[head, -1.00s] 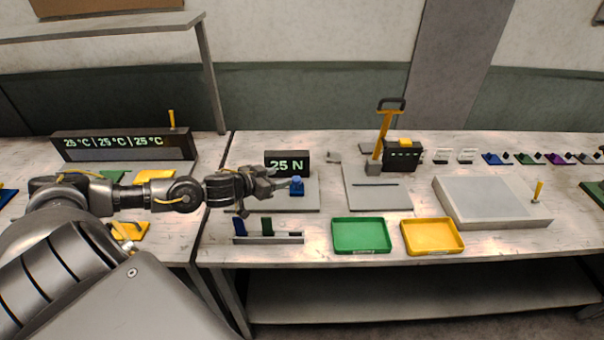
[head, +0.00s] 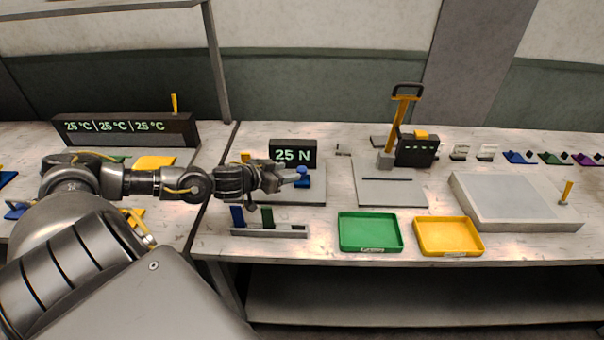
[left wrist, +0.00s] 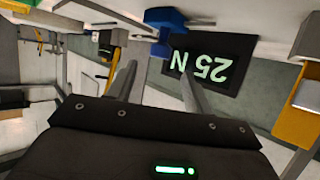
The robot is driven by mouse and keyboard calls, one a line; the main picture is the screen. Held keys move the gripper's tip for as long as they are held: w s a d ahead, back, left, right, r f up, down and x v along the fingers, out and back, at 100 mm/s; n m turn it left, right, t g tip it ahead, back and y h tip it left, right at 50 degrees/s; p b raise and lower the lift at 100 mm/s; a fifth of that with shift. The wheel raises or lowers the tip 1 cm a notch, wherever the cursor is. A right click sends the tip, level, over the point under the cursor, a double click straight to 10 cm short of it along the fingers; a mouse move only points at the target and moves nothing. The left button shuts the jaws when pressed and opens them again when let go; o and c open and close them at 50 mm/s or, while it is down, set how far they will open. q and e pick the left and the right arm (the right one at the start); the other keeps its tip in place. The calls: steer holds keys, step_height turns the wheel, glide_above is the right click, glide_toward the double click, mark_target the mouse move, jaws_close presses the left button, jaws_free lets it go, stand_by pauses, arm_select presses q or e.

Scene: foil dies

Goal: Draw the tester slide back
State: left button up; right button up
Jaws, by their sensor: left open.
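The tester has a black display reading 25 N (head: 293,154) and a grey base plate (head: 312,197). A blue block (head: 302,178), apparently the slide's grip, stands on the plate. In the left wrist view, the blue block (left wrist: 165,18) and the upside-down display (left wrist: 212,64) lie ahead of the fingers. My left gripper (head: 284,179) comes in from the left, with its fingertips close beside the blue block. Its fingers (left wrist: 153,58) are apart with nothing gripped between them. I cannot tell whether a fingertip touches the block. My right gripper is out of view.
A rack (head: 268,233) with blue and green pieces stands in front of the tester. A green tray (head: 370,247) and a yellow tray (head: 449,250) lie at the front edge. A press with a yellow lever (head: 401,120) stands to the right. A 25 °C display (head: 125,131) is at left.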

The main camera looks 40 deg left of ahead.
mark_target(301, 169)
arm_select(q)
steer(key=shift+w, duration=0.1)
steer(key=p+x, duration=0.1)
steer(key=x, duration=0.5)
steer(key=shift+r+p, duration=0.15)
steer(key=shift+p, duration=0.15)
steer(key=shift+w+d+f, duration=0.15)
steer(key=shift+w+f, duration=0.2)
steer(key=shift+w, duration=0.2)
jaws_close()
